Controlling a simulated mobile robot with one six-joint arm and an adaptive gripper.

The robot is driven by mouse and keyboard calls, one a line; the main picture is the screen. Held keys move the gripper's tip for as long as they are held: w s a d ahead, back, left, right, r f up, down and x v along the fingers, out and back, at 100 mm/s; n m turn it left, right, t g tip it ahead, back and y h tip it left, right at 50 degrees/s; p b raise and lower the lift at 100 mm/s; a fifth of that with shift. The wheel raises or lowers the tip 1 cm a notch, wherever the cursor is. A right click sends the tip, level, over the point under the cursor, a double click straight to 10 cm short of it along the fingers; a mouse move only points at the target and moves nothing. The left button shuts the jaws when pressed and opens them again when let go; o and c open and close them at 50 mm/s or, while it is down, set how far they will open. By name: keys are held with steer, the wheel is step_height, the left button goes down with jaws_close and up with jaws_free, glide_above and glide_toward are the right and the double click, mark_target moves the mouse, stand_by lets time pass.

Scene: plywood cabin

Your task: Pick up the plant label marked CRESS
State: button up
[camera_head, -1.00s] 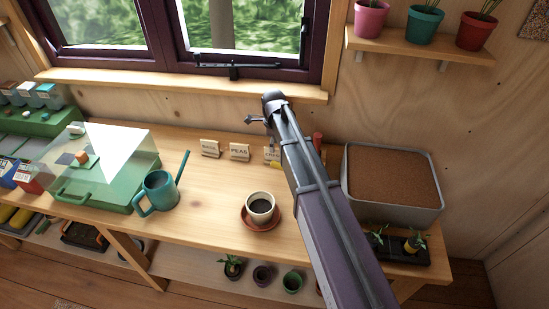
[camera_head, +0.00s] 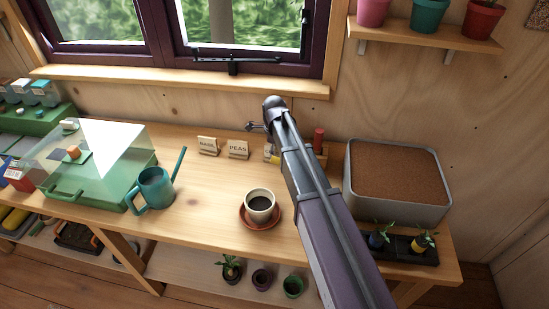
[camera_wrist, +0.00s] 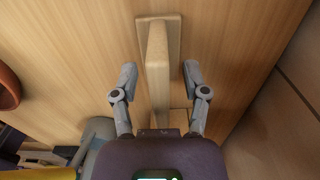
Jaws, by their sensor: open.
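Two standing plant labels show in the head view, one reading BASIL (camera_head: 207,146) and one reading PEAS (camera_head: 238,149). A third pale thing beside PEAS is mostly hidden behind my arm, and I cannot read the word CRESS anywhere. My gripper (camera_head: 252,127) is above the back of the bench near these labels. In the wrist view my gripper (camera_wrist: 159,76) is open, its fingers on either side of an upright wooden piece on a flat base (camera_wrist: 157,65), with gaps on both sides. Its face and any writing are hidden from this angle.
A teal watering can (camera_head: 156,189) and a green clear-lidded box (camera_head: 62,189) are left. A soil-filled grey tray (camera_head: 350,190) is right. Bare bench lies between can and cup.

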stand_by(0.6)
jaws_close()
